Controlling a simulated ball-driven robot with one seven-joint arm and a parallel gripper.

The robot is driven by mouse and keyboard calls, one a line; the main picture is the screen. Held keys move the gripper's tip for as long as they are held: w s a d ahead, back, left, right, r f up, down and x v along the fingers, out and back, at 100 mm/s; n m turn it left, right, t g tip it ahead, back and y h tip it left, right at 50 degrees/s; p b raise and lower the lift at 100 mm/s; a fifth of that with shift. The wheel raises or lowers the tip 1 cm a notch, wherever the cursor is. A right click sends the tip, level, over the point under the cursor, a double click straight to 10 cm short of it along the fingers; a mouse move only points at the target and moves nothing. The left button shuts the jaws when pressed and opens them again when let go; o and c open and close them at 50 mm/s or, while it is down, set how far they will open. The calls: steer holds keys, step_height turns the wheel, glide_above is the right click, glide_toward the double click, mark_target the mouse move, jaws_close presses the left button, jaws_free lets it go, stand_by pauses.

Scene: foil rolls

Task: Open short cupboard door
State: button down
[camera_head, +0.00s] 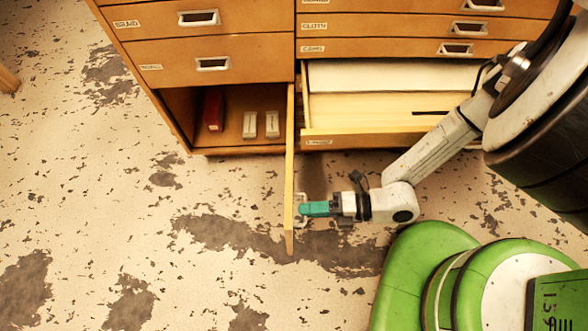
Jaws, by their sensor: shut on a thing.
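The short cupboard door (290,165) stands swung out from the wooden cabinet, seen nearly edge-on at about a right angle to the front. Its white handle (301,222) is on the right face, near the door's outer end. My gripper (313,209), with teal fingers, is shut on the handle from the right. The fingertips partly hide the handle. The open cupboard compartment (180,104) shows to the left of the door, with a red item (213,109) and two small pale boxes (260,124) inside.
A drawer (365,138) right of the door is pulled out. Closed labelled drawers (205,64) with metal pulls are above the cupboard. My green base is at the lower right. The worn, patchy floor (130,240) left of the door is clear.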

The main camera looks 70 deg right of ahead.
steer(key=shift+s+d+y+p, duration=0.35)
steer(key=shift+s+d, duration=0.1)
steer(key=shift+s, duration=0.2)
steer(key=c, duration=1.2)
jaws_free()
steer(key=shift+c, duration=0.2)
steer(key=p+v, duration=0.3)
steer(key=v, duration=0.7)
steer(key=shift+s+r, duration=0.2)
steer(key=shift+s, duration=0.15)
steer(key=shift+d, duration=0.1)
